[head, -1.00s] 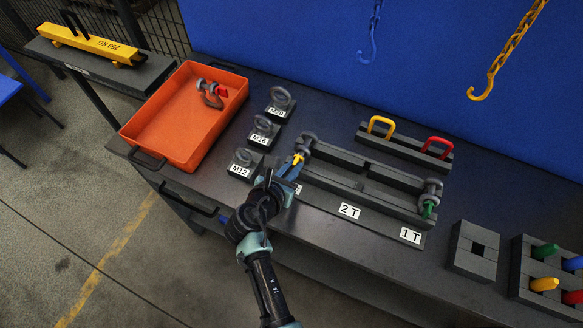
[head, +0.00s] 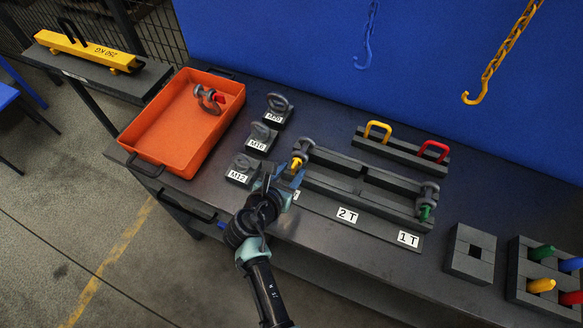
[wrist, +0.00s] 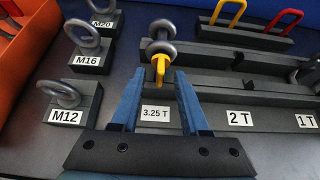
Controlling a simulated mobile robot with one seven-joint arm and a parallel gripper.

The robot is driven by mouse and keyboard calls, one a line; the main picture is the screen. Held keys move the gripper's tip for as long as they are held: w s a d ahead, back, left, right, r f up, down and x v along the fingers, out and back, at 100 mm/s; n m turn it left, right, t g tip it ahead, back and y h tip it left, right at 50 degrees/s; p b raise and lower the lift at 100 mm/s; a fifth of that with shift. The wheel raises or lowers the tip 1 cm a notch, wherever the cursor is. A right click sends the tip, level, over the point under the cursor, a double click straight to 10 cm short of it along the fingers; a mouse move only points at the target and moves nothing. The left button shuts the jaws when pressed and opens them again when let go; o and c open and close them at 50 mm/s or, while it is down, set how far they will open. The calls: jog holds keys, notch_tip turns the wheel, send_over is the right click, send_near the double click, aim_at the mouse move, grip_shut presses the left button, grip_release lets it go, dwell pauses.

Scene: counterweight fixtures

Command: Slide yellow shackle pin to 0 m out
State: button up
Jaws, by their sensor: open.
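The yellow shackle pin (wrist: 160,68) sits in a grey shackle (wrist: 160,38) at the 3.25 T end of the dark rack; in the head view the pin (head: 296,163) shows just beyond my gripper. Its yellow eye faces my gripper. My gripper (wrist: 155,82) is open, with its two blue fingers on either side of the pin's near end in the wrist view. I cannot tell whether either finger touches the pin. In the head view my gripper (head: 284,178) is at the rack's left end.
Eye bolts on blocks marked M12 (head: 241,170), M16 and M20 stand to the left. An orange tray (head: 170,135) holds a shackle with a red pin. A green-pinned shackle (head: 426,200) is at the 1 T end. Yellow and red handles (head: 378,131) stand behind.

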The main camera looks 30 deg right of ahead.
jog(key=p+v, duration=0.4)
jog(key=v, duration=0.2)
jog(key=shift+p, duration=0.3)
dwell(0.3)
